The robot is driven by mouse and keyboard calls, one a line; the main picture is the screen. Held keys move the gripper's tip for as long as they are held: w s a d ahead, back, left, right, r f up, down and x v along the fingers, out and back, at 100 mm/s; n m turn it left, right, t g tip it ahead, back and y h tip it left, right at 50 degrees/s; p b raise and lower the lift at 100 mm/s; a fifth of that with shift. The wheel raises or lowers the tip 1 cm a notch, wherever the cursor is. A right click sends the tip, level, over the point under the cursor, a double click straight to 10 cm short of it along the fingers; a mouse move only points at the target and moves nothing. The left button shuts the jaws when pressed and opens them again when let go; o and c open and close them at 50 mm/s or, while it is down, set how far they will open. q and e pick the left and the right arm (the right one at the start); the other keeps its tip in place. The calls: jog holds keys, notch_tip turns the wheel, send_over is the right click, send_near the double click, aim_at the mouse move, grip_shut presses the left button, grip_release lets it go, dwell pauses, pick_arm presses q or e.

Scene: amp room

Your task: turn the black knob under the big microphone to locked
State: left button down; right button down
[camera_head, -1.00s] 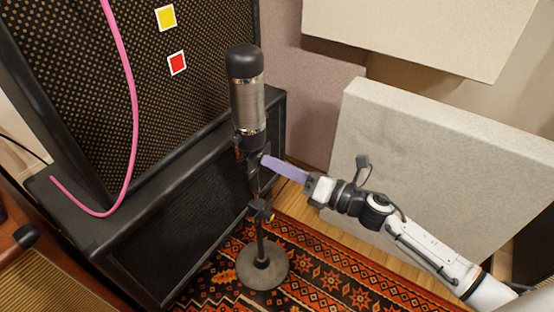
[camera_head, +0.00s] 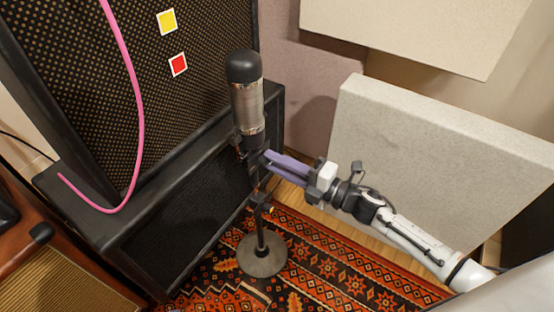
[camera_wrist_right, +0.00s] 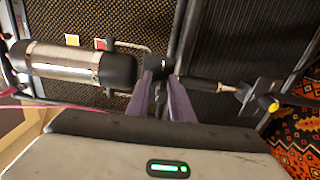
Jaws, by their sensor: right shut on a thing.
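The big microphone (camera_head: 247,108) stands upright on its stand, with a black cap and a metal body. It lies sideways at the left of the right wrist view (camera_wrist_right: 65,65). The black knob (camera_wrist_right: 158,66) is just under the microphone, largely covered by my fingertips. My right gripper (camera_head: 268,160) reaches in from the right with purple fingers. In the right wrist view its fingers (camera_wrist_right: 160,82) are shut on the black knob, one on each side. Whether the knob is at locked cannot be read. My left gripper is not in view.
The stand's round base (camera_head: 262,255) rests on a patterned rug (camera_head: 335,270). Black speaker cabinets (camera_head: 180,215) stand close behind and left of the stand. A pink cable (camera_head: 133,110) hangs over them. A pale panel (camera_head: 430,150) leans behind my right arm.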

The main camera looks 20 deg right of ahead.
dwell(0.4)
jog(key=c, duration=1.6)
grip_release()
pick_arm(q)
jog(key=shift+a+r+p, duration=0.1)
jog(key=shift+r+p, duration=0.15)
jog(key=shift+p, duration=0.5)
pick_arm(e)
jog(key=v, duration=1)
jog(key=shift+s+d, duration=0.15)
jog(key=shift+d, duration=0.05)
